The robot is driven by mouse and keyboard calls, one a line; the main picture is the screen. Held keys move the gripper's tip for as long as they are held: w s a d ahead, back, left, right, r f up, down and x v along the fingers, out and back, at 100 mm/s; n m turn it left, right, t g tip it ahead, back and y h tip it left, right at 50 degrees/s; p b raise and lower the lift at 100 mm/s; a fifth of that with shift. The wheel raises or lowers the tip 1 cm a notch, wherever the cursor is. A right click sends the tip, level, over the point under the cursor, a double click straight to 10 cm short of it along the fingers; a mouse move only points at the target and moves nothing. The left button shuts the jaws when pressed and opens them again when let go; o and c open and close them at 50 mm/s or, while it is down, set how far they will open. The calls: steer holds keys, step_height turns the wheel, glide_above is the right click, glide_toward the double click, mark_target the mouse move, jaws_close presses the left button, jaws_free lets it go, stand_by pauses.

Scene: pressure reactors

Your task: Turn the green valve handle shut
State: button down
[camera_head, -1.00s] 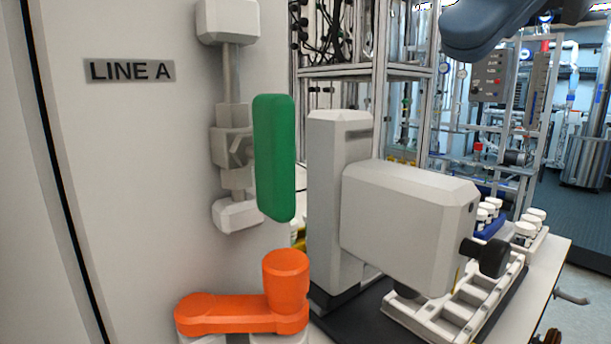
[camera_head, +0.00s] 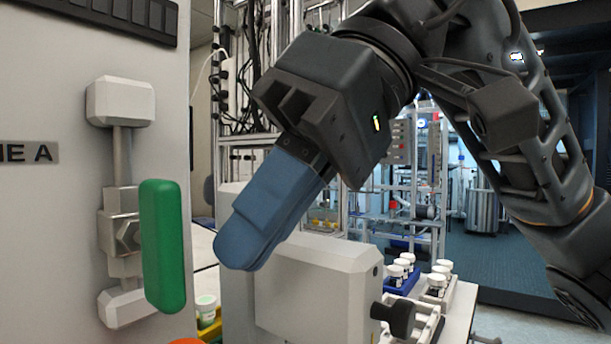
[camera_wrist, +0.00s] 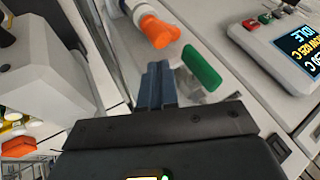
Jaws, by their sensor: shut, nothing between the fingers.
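The green valve handle (camera_head: 163,246) stands upright, in line with the vertical pipe (camera_head: 122,160) on the panel marked with a LINE A label. My gripper (camera_head: 238,262) is shut and empty, its blue fingers pointing down and left, to the right of the green handle and apart from it. In the wrist view the green handle (camera_wrist: 201,66) lies just right of my blue fingertips (camera_wrist: 158,68), and I see no contact.
An orange handle (camera_wrist: 160,30) sits beyond my fingertips in the wrist view; only its edge shows in the head view. A grey-white machine with a black knob (camera_head: 393,318) stands right of the green handle. Jars in trays (camera_head: 403,275) stand behind it.

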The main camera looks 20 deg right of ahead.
mark_target(157, 243)
steer(key=shift+s+a, duration=0.7)
steer(key=shift+a, duration=0.3)
steer(key=shift+f+y+b, duration=0.15)
steer(key=shift+y+b, duration=0.15)
steer(key=shift+b, duration=0.3)
